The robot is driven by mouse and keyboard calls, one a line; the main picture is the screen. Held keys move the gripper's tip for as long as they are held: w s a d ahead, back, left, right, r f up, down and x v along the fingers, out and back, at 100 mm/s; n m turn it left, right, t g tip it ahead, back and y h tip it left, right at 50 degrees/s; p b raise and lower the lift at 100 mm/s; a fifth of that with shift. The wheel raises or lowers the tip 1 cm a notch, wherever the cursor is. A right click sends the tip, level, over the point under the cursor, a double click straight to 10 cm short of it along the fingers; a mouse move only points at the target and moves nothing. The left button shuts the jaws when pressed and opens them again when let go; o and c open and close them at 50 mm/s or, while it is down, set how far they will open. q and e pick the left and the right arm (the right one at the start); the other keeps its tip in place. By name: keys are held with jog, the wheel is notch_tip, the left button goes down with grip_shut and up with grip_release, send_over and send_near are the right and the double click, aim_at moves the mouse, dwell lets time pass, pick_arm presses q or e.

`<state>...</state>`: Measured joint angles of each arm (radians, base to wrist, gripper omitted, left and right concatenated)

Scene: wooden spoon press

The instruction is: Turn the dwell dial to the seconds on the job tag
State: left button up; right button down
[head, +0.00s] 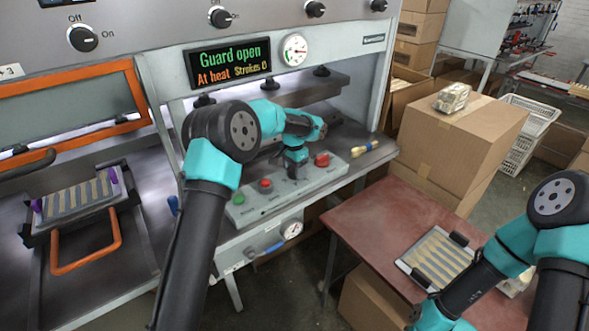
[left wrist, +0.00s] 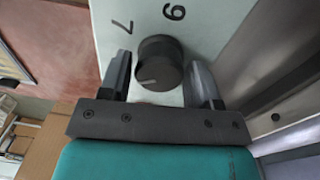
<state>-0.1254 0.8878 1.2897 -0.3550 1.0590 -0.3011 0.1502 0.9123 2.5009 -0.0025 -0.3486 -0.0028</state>
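The dwell dial is a dark round knob (left wrist: 158,64) with a pale pointer line, on a pale panel in the left wrist view. A 7 and a character like a 6 or 9 are printed beyond it. My left gripper (left wrist: 160,80) has one finger on each side of the knob, with a narrow gap at the left finger; contact on the right is unclear. In the head view my left gripper (head: 295,160) points down at the control box (head: 285,190), hiding the dial. No job tag is readable. My right arm is at lower right; its gripper does not show.
Red buttons (head: 322,160) and a green button (head: 239,198) sit on the control box. A display (head: 229,62) reads "Guard open, At heat, Strokes 0". A loaded tray (head: 77,203) is at left, another (head: 437,258) on the red table (head: 370,222). Cardboard boxes (head: 455,145) stand behind.

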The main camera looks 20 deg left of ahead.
aim_at(293, 167)
pick_arm(q)
jog(key=shift+o, duration=1.3)
notch_tip(293, 167, up, 17)
jog(key=shift+w+a+r, duration=0.2)
jog(key=shift+w+a, duration=0.05)
